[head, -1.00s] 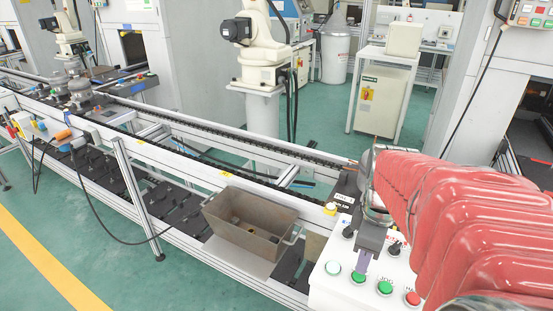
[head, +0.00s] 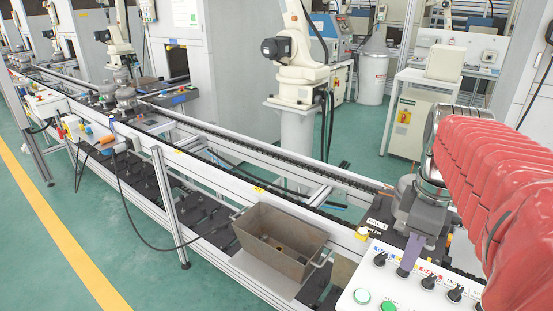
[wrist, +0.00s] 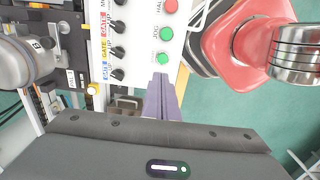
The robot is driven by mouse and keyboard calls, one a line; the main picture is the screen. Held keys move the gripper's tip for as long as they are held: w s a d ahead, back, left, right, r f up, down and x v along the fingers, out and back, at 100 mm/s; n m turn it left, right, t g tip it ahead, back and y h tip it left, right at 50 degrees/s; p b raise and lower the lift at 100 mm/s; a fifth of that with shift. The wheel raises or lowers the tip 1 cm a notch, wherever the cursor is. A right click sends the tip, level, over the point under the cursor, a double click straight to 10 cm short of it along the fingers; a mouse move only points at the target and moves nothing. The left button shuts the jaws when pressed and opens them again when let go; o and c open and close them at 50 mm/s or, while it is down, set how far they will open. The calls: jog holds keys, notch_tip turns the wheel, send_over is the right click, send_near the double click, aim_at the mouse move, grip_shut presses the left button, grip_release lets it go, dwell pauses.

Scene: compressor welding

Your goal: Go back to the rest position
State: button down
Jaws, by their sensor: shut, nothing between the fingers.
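My gripper (head: 406,266), with tapered purple-grey fingers, is shut and empty. In the head view it hangs over the back part of a white control panel (head: 425,297), near the row of black knobs. In the wrist view the fingers (wrist: 161,80) lie together and point at the panel (wrist: 144,12), beside its knobs and green buttons. I cannot tell the exact gap to the panel. My arm in its red cover fills the right of the head view.
A brown metal bin (head: 282,243) sits on the line's frame left of the panel. A conveyor (head: 225,150) runs to the back left. A white robot arm (head: 298,65) stands behind it. A yellow button (head: 362,233) is close to my gripper. Green floor is open at the left.

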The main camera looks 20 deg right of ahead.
dwell(0.5)
jog(key=w+a+f+m+t, duration=0.1)
jog(key=a+f+m+t, duration=0.1)
jog(key=a, duration=0.7)
jog(key=w+a+f+m+t, duration=0.1)
jog(key=a+f+m+t, duration=0.2)
jog(key=a, duration=0.7)
jog(key=m, duration=0.2)
jog(key=shift+a+m, duration=0.3)
dwell(0.4)
